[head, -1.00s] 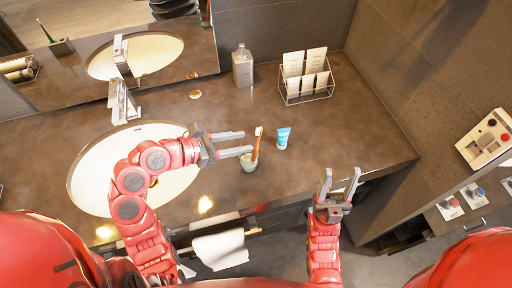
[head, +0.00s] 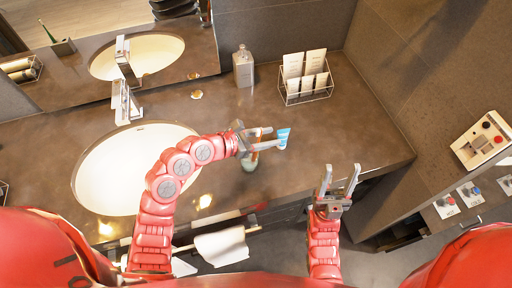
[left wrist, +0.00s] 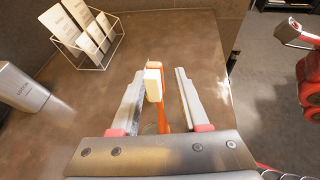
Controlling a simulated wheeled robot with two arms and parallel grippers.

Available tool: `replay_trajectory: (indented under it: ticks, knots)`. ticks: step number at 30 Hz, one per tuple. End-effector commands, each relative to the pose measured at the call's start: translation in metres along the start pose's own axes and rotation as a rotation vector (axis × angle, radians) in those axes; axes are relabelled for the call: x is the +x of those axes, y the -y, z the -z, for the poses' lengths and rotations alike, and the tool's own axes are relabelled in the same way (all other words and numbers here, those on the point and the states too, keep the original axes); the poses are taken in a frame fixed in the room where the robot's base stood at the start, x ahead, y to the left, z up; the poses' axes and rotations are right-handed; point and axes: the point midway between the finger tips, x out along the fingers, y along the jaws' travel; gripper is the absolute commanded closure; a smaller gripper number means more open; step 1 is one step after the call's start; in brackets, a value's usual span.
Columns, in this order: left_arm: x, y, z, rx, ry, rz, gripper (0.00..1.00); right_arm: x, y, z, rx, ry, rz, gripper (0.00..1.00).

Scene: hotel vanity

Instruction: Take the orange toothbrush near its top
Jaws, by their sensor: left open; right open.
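The orange toothbrush (left wrist: 159,95) stands in a small greenish cup (head: 250,162) on the counter. In the left wrist view its white-bristled head and orange handle are between the two fingers of my left gripper (left wrist: 160,98), with a gap on each side. In the head view my left gripper (head: 272,139) is open around the toothbrush's upper part and hides most of it. My right gripper (head: 338,180) is open and empty in front of the counter's edge.
A blue and white tube (head: 284,137) stands just beyond my left fingertips. A wire rack with cards (head: 305,98) and a grey bottle (head: 243,68) stand at the back. The sink (head: 120,185) is at left. The counter at right is clear.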

Motion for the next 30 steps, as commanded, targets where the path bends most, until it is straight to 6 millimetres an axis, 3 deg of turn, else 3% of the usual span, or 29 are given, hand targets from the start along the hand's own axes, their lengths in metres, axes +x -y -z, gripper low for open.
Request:
replay_trajectory:
  ticks: [5, 13, 30]
  knots:
    - [0.0002, -0.0002, 0.0003, 0.0, 0.0, -0.001, 0.55, -0.0002, 0.0, -0.0001, 0.0, 0.0, 0.0, 0.46]
    - [0.0, -0.0004, 0.0004, -0.001, 0.0, -0.001, 1.0, -0.0002, 0.0, 0.0, 0.0, 0.0, 0.0, 0.46]
    - [-0.0016, -0.0009, -0.0037, -0.001, 0.002, -0.002, 1.0, -0.0007, 0.0, -0.0001, 0.0, 0.0, 0.0, 0.46]
